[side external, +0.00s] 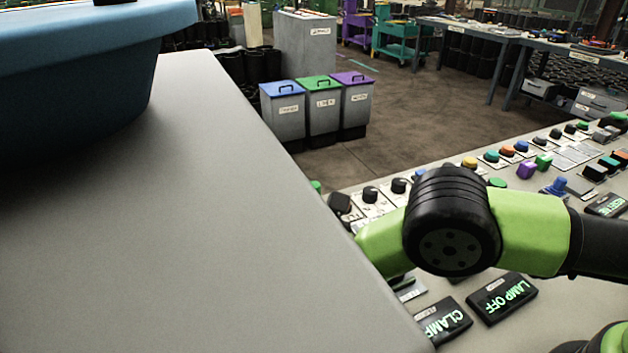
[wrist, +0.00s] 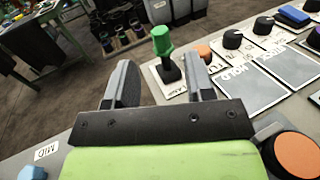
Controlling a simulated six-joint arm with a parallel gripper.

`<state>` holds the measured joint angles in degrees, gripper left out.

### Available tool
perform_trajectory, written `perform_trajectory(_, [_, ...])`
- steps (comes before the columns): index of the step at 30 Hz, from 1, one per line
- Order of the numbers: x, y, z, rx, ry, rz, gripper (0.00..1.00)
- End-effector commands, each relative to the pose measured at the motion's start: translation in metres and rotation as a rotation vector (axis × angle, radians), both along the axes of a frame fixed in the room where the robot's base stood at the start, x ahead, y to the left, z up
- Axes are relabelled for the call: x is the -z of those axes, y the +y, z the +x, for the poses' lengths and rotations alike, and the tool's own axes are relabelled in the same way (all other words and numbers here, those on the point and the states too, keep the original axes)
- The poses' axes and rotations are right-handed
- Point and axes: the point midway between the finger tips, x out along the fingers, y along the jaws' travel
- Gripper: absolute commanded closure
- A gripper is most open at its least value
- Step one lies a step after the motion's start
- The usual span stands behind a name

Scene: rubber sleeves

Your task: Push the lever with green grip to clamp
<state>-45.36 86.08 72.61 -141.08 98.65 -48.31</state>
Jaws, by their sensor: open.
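In the wrist view the lever with green grip (wrist: 162,42) stands on a small black base on a pale plate. I cannot tell the exact gap. In the side external view my gripper and the lever are hidden behind a large grey surface. A black display there reads CLAMP (side external: 442,321).
An orange knob (wrist: 203,51) sits right of the lever, and a large orange button (wrist: 297,155) lies near my gripper's right side. A blue knob (wrist: 32,172) is at lower left. The side view shows a blue tub (side external: 85,65) on the grey surface (side external: 200,230).

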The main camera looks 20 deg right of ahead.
Motion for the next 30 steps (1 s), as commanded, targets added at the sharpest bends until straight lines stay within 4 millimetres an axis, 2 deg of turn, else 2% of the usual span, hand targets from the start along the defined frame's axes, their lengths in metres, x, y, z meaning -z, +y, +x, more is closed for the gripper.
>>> perform_trajectory(5, [0.001, -0.009, 0.018, 0.005, -0.001, 0.001, 0.51])
perform_trajectory(9, [0.001, -0.021, 0.045, 0.007, -0.002, 0.002, 0.51])
perform_trajectory(15, [0.001, -0.031, 0.073, 0.003, 0.000, 0.000, 0.51])
perform_trajectory(21, [0.001, -0.036, 0.087, 0.001, 0.002, -0.001, 0.51])
perform_trajectory(30, [0.001, -0.038, 0.090, 0.001, 0.003, -0.001, 0.51])
